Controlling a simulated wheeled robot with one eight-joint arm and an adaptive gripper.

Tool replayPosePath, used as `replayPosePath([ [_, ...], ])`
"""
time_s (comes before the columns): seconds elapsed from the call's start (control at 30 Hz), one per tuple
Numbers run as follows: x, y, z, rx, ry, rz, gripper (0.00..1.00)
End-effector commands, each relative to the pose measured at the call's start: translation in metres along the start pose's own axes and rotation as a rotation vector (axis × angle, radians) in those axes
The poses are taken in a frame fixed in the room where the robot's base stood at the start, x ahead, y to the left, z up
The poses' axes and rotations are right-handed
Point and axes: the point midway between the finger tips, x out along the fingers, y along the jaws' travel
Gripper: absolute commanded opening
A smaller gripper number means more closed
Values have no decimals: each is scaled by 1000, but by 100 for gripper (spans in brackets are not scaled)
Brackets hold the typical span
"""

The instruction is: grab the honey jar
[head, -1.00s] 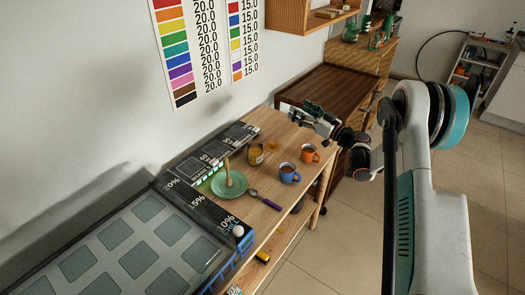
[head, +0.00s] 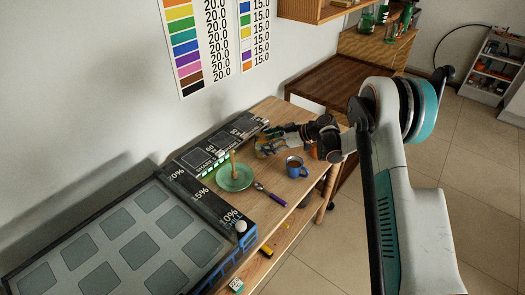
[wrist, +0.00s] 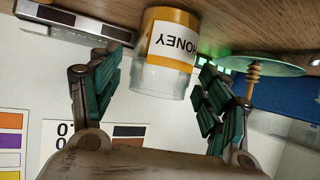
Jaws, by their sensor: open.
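The honey jar (wrist: 167,52) is glass with a yellow-orange band and a white label reading HONEY, which shows upside down in the wrist view. In that view it stands between the two spread fingers of my gripper (wrist: 160,92), with a gap on each side. My gripper is open and empty. In the head view my gripper (head: 272,142) is low over the wooden table at the jar's place. The jar (head: 262,150) is mostly hidden there by the fingers.
A green plate (head: 234,184) with a wooden dipper-like stick (head: 233,160) is close by, left of the jar. A blue mug (head: 296,168) stands nearby in front. A purple-handled spoon (head: 272,199) lies on the table (head: 262,222). A black panel (head: 205,153) runs along the wall.

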Motion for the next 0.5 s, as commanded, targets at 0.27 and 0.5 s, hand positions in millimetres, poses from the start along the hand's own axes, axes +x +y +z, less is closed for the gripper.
replayPosePath([
  [0.27, 16, 0, 0, -1, 0, -1, 70],
  [0.5, 50, -1, 1, -1, 0, -2, 70],
])
